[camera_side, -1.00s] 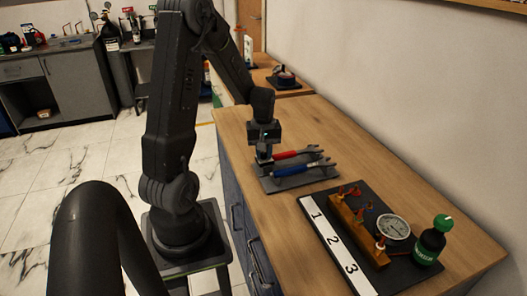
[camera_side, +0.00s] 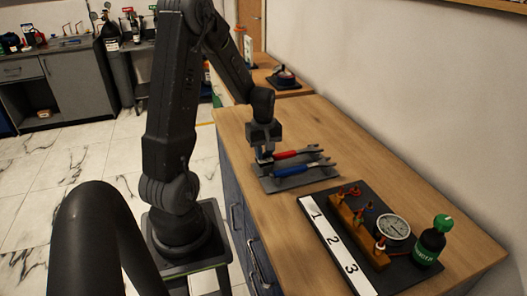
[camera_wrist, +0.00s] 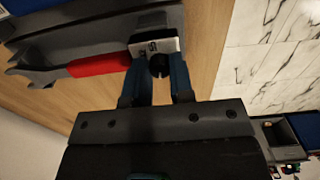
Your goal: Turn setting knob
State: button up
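Two wrenches lie side by side on a dark holder (camera_side: 277,186) on the wooden bench, one with a red handle (camera_side: 285,155) and one with a blue handle (camera_side: 290,171). In the wrist view the red handle (camera_wrist: 98,66) ends in a light block with dark markings (camera_wrist: 155,45). A small dark round knob (camera_wrist: 159,68) sits at this end. My gripper (camera_wrist: 160,72) has its two blue fingers on either side of the knob, which fills the gap between them. In the side view my gripper (camera_side: 264,155) is at the left end of the red-handled wrench.
The wall is on the right.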

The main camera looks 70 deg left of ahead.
jog(key=o, duration=0.4)
jog(key=shift+o, duration=0.2)
notch_tip(320, 180, up, 14)
dwell(0.4)
jog(key=shift+f, duration=0.1)
jog(key=s+d+r+m+t, duration=0.2)
jog(key=s+d+m, duration=0.1)
jog(key=d+m, duration=0.6)
jog(key=s+d+r+m+t, duration=0.3)
jog(key=d+m, duration=0.6)
jog(key=d, duration=0.8)
jog(key=shift+d+t, duration=0.15)
jog(key=shift+t, duration=0.15)
